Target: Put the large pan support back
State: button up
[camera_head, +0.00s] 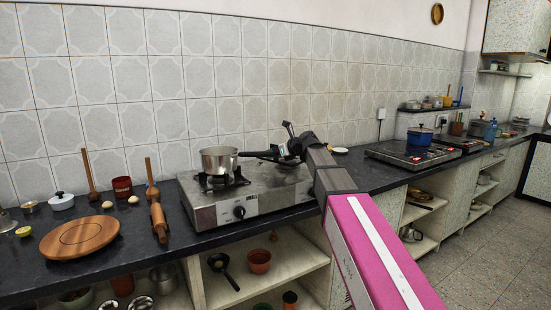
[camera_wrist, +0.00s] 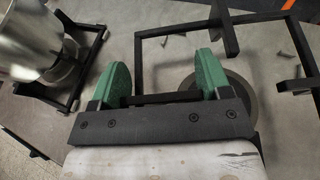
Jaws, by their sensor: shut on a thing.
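The large pan support (camera_wrist: 180,28) is a black square frame with prongs. In the wrist view it lies across the upper right, over the pale stove top and a round grey burner part (camera_wrist: 243,93). My gripper (camera_wrist: 164,72) has green fingers, shut on the support with its near bar running between them. In the head view my gripper (camera_head: 297,146) is at the right end of the steel stove (camera_head: 213,210). The support there is dark, small and partly hidden by my arm; whether it touches the stove I cannot tell.
A steel pot (camera_head: 219,160) stands on the stove's left burner, close to my gripper; it also shows in the wrist view (camera_wrist: 28,40). A wooden board (camera_head: 80,237) and rolling pin (camera_head: 159,222) lie left. A blue pot (camera_head: 420,136) stands on another stove at right.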

jog(key=shift+f, duration=1)
jog(key=shift+f, duration=0.3)
jog(key=shift+f, duration=0.35)
jog(key=o, duration=1.1)
jog(key=shift+s+f, duration=0.1)
jog(key=shift+c, duration=0.2)
jog(key=shift+r, duration=0.55)
jog(key=v, duration=1.2)
jog(key=shift+r, duration=0.1)
